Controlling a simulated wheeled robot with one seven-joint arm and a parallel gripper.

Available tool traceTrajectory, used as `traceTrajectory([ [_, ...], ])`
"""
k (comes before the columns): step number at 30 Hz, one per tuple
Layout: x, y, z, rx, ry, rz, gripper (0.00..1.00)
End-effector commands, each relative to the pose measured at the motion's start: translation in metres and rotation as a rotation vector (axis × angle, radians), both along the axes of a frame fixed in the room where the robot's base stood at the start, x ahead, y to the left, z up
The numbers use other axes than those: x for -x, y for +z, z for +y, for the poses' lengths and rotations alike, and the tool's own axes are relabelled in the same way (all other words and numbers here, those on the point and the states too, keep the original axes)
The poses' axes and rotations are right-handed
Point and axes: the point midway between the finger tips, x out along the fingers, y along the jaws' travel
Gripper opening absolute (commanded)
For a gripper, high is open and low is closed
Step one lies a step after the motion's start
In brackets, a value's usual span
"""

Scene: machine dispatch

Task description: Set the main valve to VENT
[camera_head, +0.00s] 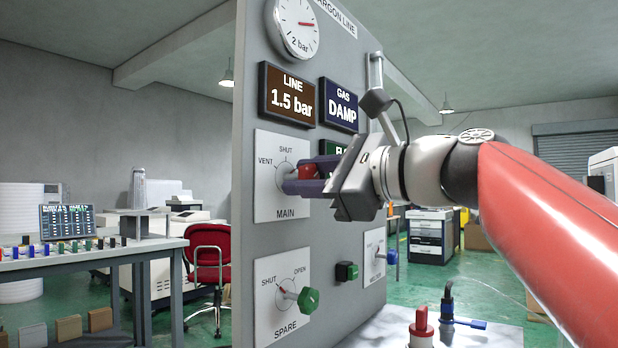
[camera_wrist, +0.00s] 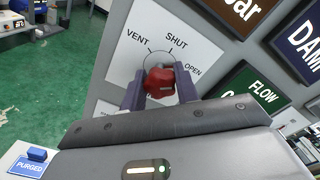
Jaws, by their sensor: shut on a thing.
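The main valve is a red knob (camera_head: 306,172) on a white plate (camera_head: 268,205) marked VENT, SHUT and MAIN on the grey panel. In the wrist view the red knob (camera_wrist: 159,80) sits below the marks VENT, SHUT and OPEN, read left to right. My gripper (camera_head: 303,180) is shut on the knob, one dark finger on each side; the fingers also show in the wrist view (camera_wrist: 158,88). The knob's pointer is largely hidden, so I cannot tell its setting for sure.
The LINE display (camera_head: 290,95) reads 1.5 bar and the GAS display (camera_head: 341,104) reads DAMP. A green SPARE knob (camera_head: 308,300) is below, with a small blue-handled valve (camera_head: 391,257) at right. A red-topped fitting (camera_head: 421,322) stands low in front.

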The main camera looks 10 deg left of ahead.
Motion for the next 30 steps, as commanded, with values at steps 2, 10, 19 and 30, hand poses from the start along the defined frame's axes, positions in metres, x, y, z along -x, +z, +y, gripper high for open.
traceTrajectory([
  [2,-0.0001,-0.0011,0.0002,0.018,0.001,-0.041,0.08],
  [10,0.0001,-0.0018,0.0009,0.105,0.003,-0.254,0.08],
  [19,0.0004,-0.0019,0.0007,0.214,0.002,-0.518,0.08],
  [30,0.0002,-0.0027,0.0008,0.350,0.003,-0.843,0.08],
])
